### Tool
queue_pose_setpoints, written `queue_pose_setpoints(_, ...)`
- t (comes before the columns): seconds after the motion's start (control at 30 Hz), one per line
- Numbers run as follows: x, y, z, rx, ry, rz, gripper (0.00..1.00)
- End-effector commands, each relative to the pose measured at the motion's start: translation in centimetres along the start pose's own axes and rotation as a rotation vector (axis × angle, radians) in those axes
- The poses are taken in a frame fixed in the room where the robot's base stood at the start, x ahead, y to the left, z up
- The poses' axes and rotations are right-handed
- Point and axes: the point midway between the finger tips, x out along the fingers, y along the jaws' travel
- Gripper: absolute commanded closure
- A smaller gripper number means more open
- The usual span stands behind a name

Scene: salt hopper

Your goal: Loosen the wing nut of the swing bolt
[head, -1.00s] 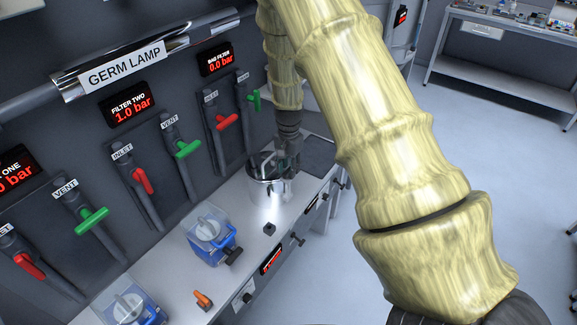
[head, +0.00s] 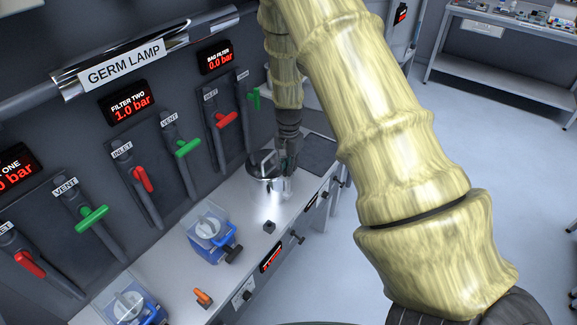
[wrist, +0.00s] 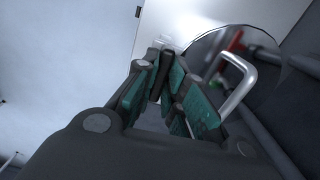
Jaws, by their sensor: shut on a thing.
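A steel vessel with a shiny round lid (head: 262,172) stands on the bench in the head view. A bent bar handle (wrist: 240,84) rises from the lid, close to the right of my fingers in the wrist view. My gripper (head: 288,168) points down at the right-hand rim of the vessel. In the wrist view my gripper (wrist: 160,85) has its green-padded fingers drawn together. It is shut on what seems to be the wing nut, which the fingers hide. The swing bolt cannot be made out clearly.
Blue clear-topped units (head: 212,235) stand nearer on the bench, with a small dark knob (head: 269,227) and an orange-topped switch (head: 203,297). Valve handles (head: 187,148) line the wall at left.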

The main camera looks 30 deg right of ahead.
Motion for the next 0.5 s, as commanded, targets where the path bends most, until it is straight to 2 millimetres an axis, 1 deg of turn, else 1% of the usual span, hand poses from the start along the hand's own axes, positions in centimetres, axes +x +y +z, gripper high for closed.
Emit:
queue_pose_setpoints(0.27,0.02,-0.09,-0.02,-0.169,0.000,-0.002,1.00)
queue_pose_setpoints(0.5,0.04,-0.08,0.00,-0.392,-0.001,-0.002,1.00)
